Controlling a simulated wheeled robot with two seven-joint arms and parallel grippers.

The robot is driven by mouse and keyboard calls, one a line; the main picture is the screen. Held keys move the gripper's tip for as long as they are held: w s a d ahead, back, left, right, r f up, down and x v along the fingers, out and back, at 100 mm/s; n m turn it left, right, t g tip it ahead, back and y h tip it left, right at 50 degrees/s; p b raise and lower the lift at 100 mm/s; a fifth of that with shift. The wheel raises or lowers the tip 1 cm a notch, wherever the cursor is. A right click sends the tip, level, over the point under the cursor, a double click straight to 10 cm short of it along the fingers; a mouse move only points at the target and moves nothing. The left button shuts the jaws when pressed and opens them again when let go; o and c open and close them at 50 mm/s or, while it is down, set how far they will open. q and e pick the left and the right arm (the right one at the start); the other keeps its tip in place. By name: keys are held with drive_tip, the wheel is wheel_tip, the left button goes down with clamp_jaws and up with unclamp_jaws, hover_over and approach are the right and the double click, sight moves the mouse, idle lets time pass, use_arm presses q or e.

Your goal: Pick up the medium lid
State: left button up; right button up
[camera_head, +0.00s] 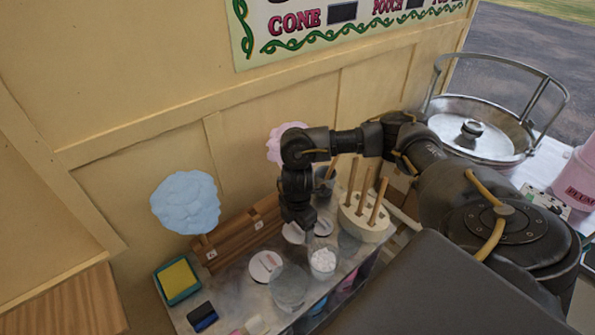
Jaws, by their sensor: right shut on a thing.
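My right gripper (299,222) points down over the counter and is shut on a white round lid (291,236), taken as the medium lid. The gripper hides part of this lid, and I cannot tell whether it is clear of the counter. Another white lid (265,266) with reddish print lies to the left and nearer. A third pale lid (324,227) shows just right of the gripper. My left gripper is not in view.
Clear tubs (289,289) and a cup of white pieces (323,262) stand close in front. A stick holder (362,226) is at right.

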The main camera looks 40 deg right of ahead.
wheel_tip(320, 180, up, 11)
drive_tip(key=a+m+b, duration=0.7)
drive_tip(key=a+m, duration=0.4)
drive_tip(key=m, duration=0.1)
drive_tip(key=shift+w+a+f+b, duration=0.2)
drive_tip(key=shift+a+f+b, duration=0.2)
